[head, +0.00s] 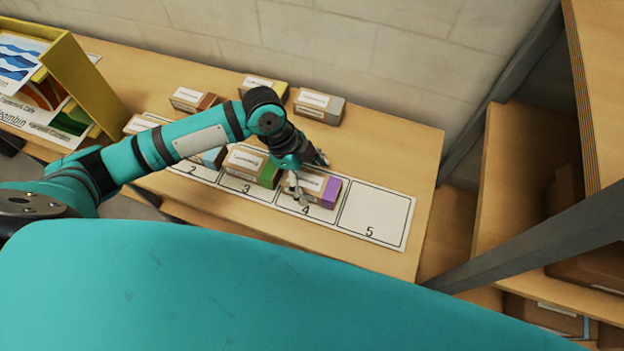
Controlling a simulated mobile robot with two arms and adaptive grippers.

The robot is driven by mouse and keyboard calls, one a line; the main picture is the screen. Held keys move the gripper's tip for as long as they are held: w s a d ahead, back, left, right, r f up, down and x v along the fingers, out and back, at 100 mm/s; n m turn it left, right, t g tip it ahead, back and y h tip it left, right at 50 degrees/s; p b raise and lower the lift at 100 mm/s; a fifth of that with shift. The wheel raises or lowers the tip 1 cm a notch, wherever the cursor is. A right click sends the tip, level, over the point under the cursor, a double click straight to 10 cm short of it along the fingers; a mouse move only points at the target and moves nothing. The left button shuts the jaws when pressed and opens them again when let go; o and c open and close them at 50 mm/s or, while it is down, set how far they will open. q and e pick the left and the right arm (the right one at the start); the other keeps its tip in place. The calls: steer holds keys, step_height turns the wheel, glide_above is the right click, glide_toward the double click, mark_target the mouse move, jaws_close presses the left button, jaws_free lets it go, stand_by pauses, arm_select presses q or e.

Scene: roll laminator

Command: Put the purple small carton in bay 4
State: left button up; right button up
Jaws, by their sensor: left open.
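The purple small carton (331,192), with a white label on top and a purple end, lies in bay 4 (317,212) of the white bay strip on the table. My left gripper (307,176) is open at the carton's left part, with its fingers over or beside it. I cannot tell whether the fingers touch the carton. The gripper and its wrist hide part of the carton's left end. My right gripper is not in view.
A green-ended carton (268,172) sits in bay 3, and a blue-ended one (213,157) is partly behind my arm in bay 2. Bay 5 (376,213) is empty. Cartons including a grey one (319,106) stand at the back. A yellow rack (85,85) is left.

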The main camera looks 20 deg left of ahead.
arm_select(q)
steer(key=v, duration=1)
steer(key=shift+a+r, duration=0.1)
steer(key=shift+a, duration=0.05)
